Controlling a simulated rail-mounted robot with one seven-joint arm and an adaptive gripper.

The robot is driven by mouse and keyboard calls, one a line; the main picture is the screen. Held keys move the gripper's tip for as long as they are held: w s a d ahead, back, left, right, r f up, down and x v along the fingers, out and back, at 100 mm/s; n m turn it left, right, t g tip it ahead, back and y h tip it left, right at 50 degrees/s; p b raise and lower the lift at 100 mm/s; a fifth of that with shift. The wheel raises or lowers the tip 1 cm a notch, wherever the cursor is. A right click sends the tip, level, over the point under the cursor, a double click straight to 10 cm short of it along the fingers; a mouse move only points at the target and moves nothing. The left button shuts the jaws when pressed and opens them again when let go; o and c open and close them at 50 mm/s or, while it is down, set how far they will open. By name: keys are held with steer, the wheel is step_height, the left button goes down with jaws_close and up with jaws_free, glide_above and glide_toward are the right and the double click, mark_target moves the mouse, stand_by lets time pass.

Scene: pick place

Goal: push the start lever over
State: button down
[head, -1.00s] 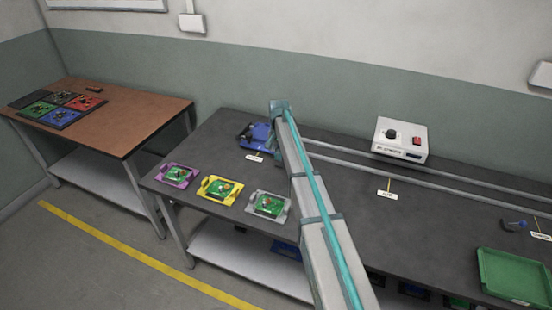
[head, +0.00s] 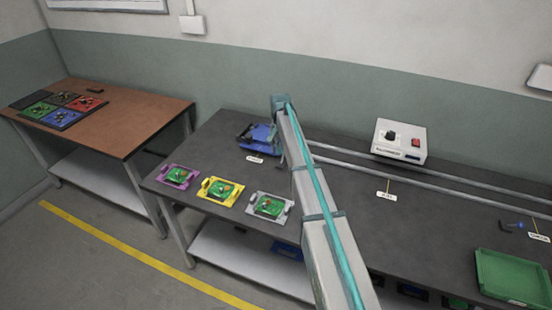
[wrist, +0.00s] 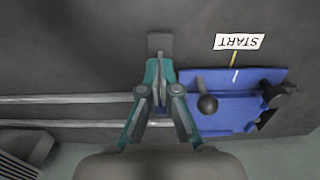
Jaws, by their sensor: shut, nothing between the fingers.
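The blue start fixture (wrist: 222,120) lies on the grey bench in the wrist view. Its lever ends in a round black knob (wrist: 207,103) near the fixture's left side. My gripper (wrist: 160,100) is shut and empty, just left of the fixture and lever in this view. I cannot tell whether a finger touches the fixture's edge. The white START tag (wrist: 238,41) is beside the fixture. In the head view the blue fixture (head: 262,134) shows at the bench's far left, partly hidden by my arm.
Two rails (head: 400,177) run along the dark bench to the right of the fixture. Purple (head: 163,183), yellow (head: 205,194) and grey (head: 252,207) board carriers sit at the bench's front left. A white control box (head: 383,148) and a green tray (head: 515,296) stand farther right.

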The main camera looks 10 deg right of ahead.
steer(key=r, duration=0.1)
steer(key=r+p, duration=0.1)
steer(key=r, duration=0.1)
steer(key=r+p, duration=0.1)
steer(key=r, duration=0.1)
steer(key=shift+s+a+r, duration=0.15)
steer(key=shift+s+a, duration=0.05)
steer(key=shift+s, duration=0.05)
stand_by(0.3)
